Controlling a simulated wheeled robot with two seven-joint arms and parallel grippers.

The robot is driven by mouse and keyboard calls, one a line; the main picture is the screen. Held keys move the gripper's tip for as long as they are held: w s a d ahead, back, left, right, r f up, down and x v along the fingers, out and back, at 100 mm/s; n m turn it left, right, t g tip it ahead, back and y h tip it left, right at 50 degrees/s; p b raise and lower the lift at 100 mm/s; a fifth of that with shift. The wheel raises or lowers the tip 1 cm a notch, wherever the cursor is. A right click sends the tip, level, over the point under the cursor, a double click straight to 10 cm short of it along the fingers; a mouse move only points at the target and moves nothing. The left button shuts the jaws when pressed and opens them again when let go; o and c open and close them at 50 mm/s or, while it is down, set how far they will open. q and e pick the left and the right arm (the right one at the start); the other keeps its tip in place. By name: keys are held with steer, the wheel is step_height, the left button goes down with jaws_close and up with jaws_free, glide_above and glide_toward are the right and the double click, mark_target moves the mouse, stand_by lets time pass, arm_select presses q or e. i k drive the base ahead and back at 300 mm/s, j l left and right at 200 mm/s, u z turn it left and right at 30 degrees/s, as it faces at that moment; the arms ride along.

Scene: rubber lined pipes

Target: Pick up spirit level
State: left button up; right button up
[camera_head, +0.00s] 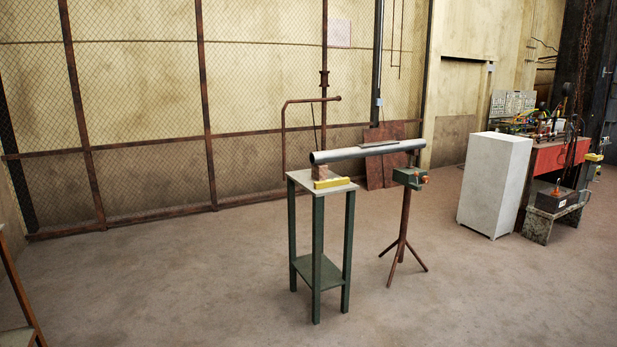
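A short yellow bar (328,183), which looks like the spirit level, lies on the light top of a tall green-legged stand (318,230). It is at the front edge of that top, beside a small brown block (319,172). A grey pipe (350,154) lies above, one end over the block and the other by a tripod support (404,215). A thin flat grey strip (380,145) lies along the pipe's top; I cannot tell what it is. Neither of my grippers is in view.
A white cabinet (493,185) stands at the right, in front of a red workbench (560,157) with tools. A mesh fence (140,120) runs behind. The floor (190,285) is clear in front of and left of the stand. A frame edge shows at far left.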

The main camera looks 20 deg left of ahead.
mark_target(330, 183)
steer(key=i+j+u, duration=0.1)
steer(key=i+u, duration=0.15)
steer(key=i, duration=0.5)
steer(key=i+l+u, duration=0.1)
steer(key=i+u, duration=0.15)
steer(key=i, duration=0.55)
